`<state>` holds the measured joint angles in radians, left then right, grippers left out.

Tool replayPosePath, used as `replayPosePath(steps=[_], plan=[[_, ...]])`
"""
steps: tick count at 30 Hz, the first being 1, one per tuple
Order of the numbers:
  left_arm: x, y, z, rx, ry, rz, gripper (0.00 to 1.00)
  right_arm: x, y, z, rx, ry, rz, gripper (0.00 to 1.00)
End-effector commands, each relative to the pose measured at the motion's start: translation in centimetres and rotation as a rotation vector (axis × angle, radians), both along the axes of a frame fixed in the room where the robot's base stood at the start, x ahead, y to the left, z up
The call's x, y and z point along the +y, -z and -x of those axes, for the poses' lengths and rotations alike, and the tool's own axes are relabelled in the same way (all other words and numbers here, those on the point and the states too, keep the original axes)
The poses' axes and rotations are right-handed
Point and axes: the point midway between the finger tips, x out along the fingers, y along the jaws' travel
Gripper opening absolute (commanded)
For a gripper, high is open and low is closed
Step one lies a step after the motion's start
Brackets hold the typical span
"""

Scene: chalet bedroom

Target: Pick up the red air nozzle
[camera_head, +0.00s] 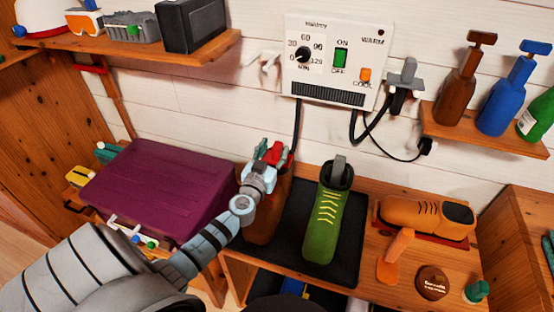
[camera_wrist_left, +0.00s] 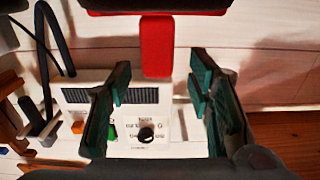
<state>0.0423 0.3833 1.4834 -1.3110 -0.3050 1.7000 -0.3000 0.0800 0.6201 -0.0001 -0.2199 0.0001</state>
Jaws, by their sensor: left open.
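The red air nozzle (camera_head: 273,152) shows in the head view at the tip of my left gripper, above a brown boot in the black tray. In the left wrist view the red nozzle (camera_wrist_left: 156,47) hangs down from the top edge, centred between the finger lines. My left gripper (camera_head: 266,163) is open, its green-padded fingers spread on either side in the wrist view (camera_wrist_left: 158,88). I see no finger touching the nozzle; the exact depth between them is hard to tell. The gripper partly hides the nozzle in the head view. My right gripper is not in view.
A white dryer control box (camera_head: 336,62) with black cables is on the wall behind. A green boot (camera_head: 328,212) stands on the black tray (camera_head: 347,270) close to the right. A purple case (camera_head: 155,190) is at left; an orange shoe (camera_head: 425,218) lies at right.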

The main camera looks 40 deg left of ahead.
Motion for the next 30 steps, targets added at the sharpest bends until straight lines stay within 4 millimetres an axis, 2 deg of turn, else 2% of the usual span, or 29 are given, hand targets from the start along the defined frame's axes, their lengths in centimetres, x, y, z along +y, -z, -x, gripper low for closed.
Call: replayPosePath(steps=[1,4,11,18,20,30], plan=[[0.1,0.3,-1.1,0.0,-0.001,0.001,0.47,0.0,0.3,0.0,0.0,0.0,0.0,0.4],[0.7,0.3,-2.5,-0.001,0.0,0.0,0.47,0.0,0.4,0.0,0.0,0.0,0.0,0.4],[0.8,0.3,-2.8,0.001,0.0,0.001,0.47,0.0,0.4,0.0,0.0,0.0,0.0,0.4],[0.8,0.2,-2.7,0.0,0.0,0.0,0.08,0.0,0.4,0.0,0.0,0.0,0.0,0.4],[0.8,0.2,-2.7,0.0,0.0,0.0,0.0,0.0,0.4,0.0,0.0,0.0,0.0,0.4],[0.8,0.2,-2.7,0.0,0.0,0.001,0.0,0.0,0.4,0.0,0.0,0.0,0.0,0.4]])
